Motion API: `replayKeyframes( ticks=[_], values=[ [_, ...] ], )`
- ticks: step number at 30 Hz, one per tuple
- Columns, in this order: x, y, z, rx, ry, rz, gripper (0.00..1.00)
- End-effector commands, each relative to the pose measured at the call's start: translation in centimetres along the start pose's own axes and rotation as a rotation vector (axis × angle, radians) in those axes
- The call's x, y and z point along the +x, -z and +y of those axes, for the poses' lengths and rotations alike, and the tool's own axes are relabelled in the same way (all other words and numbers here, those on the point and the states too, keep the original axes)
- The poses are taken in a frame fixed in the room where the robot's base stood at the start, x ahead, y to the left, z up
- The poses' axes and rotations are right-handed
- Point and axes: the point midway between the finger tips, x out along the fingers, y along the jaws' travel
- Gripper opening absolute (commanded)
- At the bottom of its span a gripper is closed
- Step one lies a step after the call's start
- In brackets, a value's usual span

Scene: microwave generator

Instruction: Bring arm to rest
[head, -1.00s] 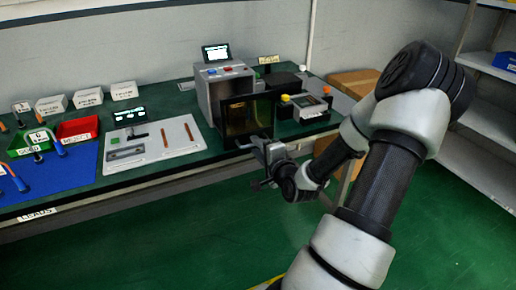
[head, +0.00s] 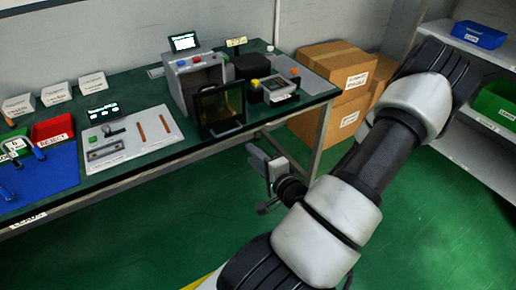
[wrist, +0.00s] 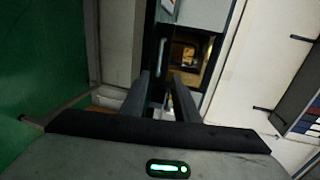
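My gripper (head: 268,182) hangs in free air over the floor, in front of the bench and clear of the device. In the wrist view its two dark fingers (wrist: 163,86) stand apart with nothing held between them. My arm is bent, with its elbow high at the right of the head view. The grey box-shaped device (head: 186,88) stands on the bench with its dark, tinted door (head: 220,108) swung open at the front. In the wrist view the device's opening (wrist: 186,52) shows beyond the fingers.
The green-topped bench (head: 150,178) runs along the wall with trays, tools and white label blocks. Cardboard boxes (head: 338,65) stand right of it. A shelf with a blue bin (head: 479,35) and a green bin (head: 497,104) is at far right. Green floor lies open in front.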

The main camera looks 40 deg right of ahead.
Motion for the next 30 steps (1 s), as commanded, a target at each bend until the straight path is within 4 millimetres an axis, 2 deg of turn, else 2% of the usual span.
replayKeyframes(
  ticks=[3,8,25,30],
  values=[
    [-1.4,0.1,-0.2,0.003,-0.002,0.002,0.28],
    [-2.0,0.0,0.0,0.001,0.0,0.001,0.28],
    [-2.0,-0.1,0.1,-0.006,-0.006,-0.003,0.28],
    [-1.1,-1.3,1.4,-0.174,-0.15,-0.09,0.28]
  ],
)
